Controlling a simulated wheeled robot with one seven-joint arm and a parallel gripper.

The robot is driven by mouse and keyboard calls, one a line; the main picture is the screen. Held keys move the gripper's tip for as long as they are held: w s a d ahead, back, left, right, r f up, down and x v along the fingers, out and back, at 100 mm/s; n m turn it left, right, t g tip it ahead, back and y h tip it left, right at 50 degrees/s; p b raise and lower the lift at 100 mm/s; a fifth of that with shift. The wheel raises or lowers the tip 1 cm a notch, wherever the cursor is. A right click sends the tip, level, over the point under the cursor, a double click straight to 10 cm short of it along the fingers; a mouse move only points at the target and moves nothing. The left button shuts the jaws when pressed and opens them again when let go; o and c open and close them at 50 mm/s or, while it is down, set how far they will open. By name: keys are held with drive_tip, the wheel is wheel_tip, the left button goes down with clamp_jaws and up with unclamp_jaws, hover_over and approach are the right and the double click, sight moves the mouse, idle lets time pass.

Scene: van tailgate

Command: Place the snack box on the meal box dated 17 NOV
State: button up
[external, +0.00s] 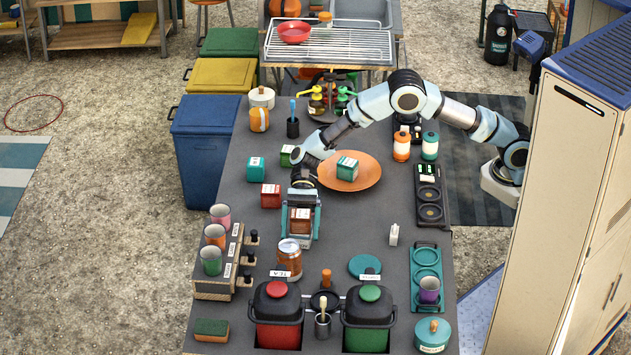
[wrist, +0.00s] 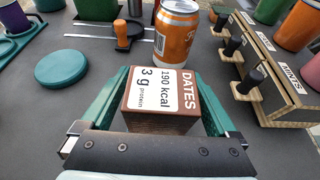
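The snack box is a brown box (wrist: 162,92) with a white label reading DATES, 190 kcal, 3 g protein; it also shows in the external view (external: 300,219). My gripper (external: 301,226) points down around it, with a teal finger on each side. In the wrist view, the finger tips (wrist: 163,85) lie close along its sides; I cannot tell whether they press on it or whether it is lifted.
The orange plate (external: 367,179) lies behind my gripper. An orange can (wrist: 177,35) stands close to the box. A rack of cups (external: 217,268) is at the left edge, and red (external: 278,316) and green (external: 369,319) pots are in front. Grey counter right of my gripper is mostly clear.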

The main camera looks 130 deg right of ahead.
drive_tip(key=shift+r, duration=0.2)
drive_tip(key=b+v, duration=0.2)
drive_tip(key=v, duration=1)
drive_tip(key=s+a+n+g+h+p, duration=0.15)
drive_tip(key=s+a+n+g, duration=0.3)
drive_tip(key=a, duration=0.45)
drive_tip(key=s+a+n+g+h+p, duration=0.1)
drive_tip(key=s+a+n+g+p, duration=0.3)
drive_tip(key=a, duration=0.6)
drive_tip(key=s+a+n+h, duration=0.2)
drive_tip(key=s+a+n, duration=0.1)
drive_tip(key=s+n, duration=0.2)
drive_tip(key=s+a+n+h, duration=0.3)
drive_tip(key=s+a+n, duration=0.1)
drive_tip(key=s+n, duration=0.2)
drive_tip(key=s+a+n+h, duration=0.2)
drive_tip(key=s+a+n, duration=0.2)
drive_tip(key=s+n, duration=0.1)
drive_tip(key=shift+s+f+n+t+b, duration=0.15)
drive_tip(key=shift+s+n+t+b, duration=0.2)
drive_tip(key=shift+n, duration=0.4)
